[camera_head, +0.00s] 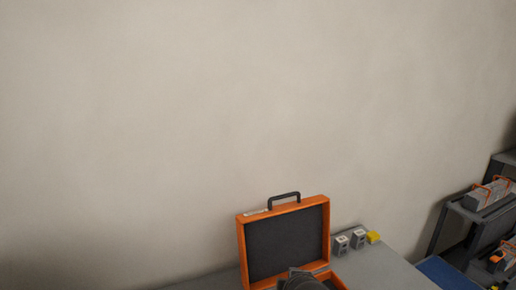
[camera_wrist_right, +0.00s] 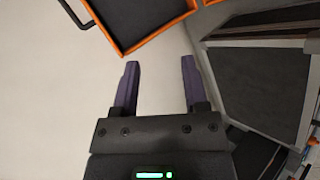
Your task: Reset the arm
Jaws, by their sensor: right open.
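My right gripper (camera_wrist_right: 160,85) shows in the right wrist view with its two dark purple fingers apart and nothing between them. Pale wall or surface shows behind the fingers. In the head view a dark grey shape (camera_head: 302,280) at the bottom edge lies in front of the open case; I cannot tell whether it is part of my arm. My left gripper is in neither view.
An open orange case (camera_head: 241,248) with dark lining stands on a grey table (camera_head: 385,270); its lid edge also shows in the right wrist view (camera_wrist_right: 160,33). Two small grey blocks (camera_head: 341,245) and a yellow one (camera_head: 373,237) sit beside it. A shelf rack (camera_head: 437,230) stands right.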

